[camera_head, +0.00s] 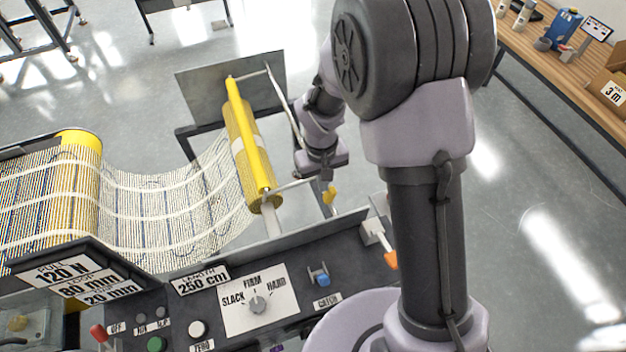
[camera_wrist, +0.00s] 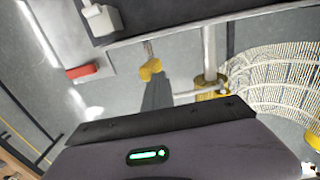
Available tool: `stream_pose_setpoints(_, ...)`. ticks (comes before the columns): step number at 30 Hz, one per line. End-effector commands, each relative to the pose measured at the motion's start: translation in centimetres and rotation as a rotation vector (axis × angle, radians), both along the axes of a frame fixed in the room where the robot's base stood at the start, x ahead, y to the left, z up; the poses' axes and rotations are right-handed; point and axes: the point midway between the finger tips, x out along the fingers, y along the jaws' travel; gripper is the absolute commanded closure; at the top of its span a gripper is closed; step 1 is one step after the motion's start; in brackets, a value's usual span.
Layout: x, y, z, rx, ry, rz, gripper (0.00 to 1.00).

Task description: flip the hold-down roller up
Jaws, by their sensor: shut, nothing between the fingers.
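The hold-down roller (camera_head: 240,115) is a long yellow bar lying along the top of the mesh roll (camera_head: 258,150) in the head view. Thin light arms run from its ends toward the right. A small yellow knob (camera_head: 329,194) sits right of the roll's near end, and it also shows in the wrist view (camera_wrist: 150,68). My gripper (camera_head: 325,178) points down just above this knob. In the wrist view its dark fingers (camera_wrist: 157,85) are shut and empty, with their tips close to the knob. I cannot tell whether they touch it.
The control panel (camera_head: 215,275) with switches and a dial lies in front. An orange-tipped lever (camera_head: 390,259) stands at its right end. Loose mesh (camera_head: 165,195) sags left of the roll. A wooden bench (camera_head: 560,75) is at the far right, with open floor between.

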Motion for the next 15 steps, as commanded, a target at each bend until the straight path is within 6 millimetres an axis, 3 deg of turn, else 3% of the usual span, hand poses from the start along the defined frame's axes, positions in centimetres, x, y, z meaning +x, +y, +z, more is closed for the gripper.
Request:
stream_pose_setpoints(1,0.2,-0.9,0.7,0.04,0.013,-0.011,1.0)
stream_pose_setpoints(11,1.4,-4.7,-0.1,0.321,0.09,-0.01,1.0)
stream_pose_setpoints(15,1.7,-5.8,-0.4,0.333,0.096,-0.003,1.0)
